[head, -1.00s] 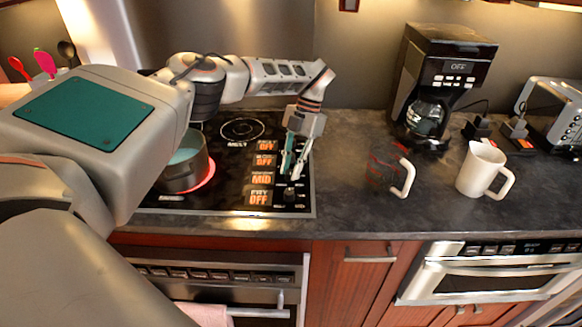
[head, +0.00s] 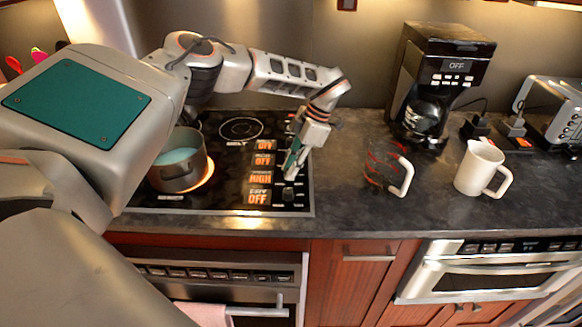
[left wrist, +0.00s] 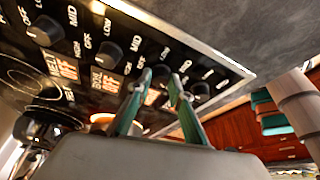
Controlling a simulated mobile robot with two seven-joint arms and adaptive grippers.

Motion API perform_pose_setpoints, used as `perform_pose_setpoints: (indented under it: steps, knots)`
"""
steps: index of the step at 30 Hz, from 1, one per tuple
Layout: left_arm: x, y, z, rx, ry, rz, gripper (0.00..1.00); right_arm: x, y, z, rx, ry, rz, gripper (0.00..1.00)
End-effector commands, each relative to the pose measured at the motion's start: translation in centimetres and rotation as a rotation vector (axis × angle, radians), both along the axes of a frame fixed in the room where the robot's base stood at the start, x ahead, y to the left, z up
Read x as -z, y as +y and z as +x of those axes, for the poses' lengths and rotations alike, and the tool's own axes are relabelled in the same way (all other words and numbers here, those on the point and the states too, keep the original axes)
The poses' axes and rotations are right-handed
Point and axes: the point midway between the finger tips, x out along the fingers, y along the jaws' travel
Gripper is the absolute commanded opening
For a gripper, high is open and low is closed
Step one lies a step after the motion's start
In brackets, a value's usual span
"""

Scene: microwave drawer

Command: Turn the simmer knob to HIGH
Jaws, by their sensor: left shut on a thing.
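The cooktop (head: 232,205) has a column of black knobs at its right side, each with an orange lit label beside it. The third label from the back (head: 260,178) reads HIGH; the others read OFF. My left gripper (head: 291,170) reaches down over the knob beside the HIGH label. In the left wrist view, its green fingers (left wrist: 156,88) close around the dark simmer knob (left wrist: 160,72), which is partly hidden between the fingertips. My right gripper is not in view.
A pot (head: 178,175) with teal contents stands on a glowing burner left of the knobs. A glass measuring cup (head: 383,168), a white mug (head: 480,168), a coffee maker (head: 440,85) and a toaster (head: 555,110) stand to the right. Counter between cooktop and measuring cup is clear.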

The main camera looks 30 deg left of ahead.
Motion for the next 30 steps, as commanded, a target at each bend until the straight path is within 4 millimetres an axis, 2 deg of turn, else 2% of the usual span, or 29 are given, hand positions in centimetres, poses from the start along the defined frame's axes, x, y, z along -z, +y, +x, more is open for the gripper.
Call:
perform_pose_setpoints:
  steps: [14,15,16,26,30]
  knots:
    - [0.01,0.04,0.0,0.013,0.0,0.0,0.0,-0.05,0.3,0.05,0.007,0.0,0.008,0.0]
    - [0.01,0.04,0.0,0.013,0.0,0.0,0.3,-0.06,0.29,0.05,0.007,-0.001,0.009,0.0]
    - [0.02,0.04,-0.01,0.013,0.0,0.0,0.37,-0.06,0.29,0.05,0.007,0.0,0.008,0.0]
    - [-0.02,0.01,0.01,0.012,0.0,0.0,0.37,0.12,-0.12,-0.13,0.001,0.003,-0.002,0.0]
    - [-0.86,-0.25,0.3,0.012,-0.002,0.0,0.37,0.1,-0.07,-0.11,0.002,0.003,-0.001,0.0]
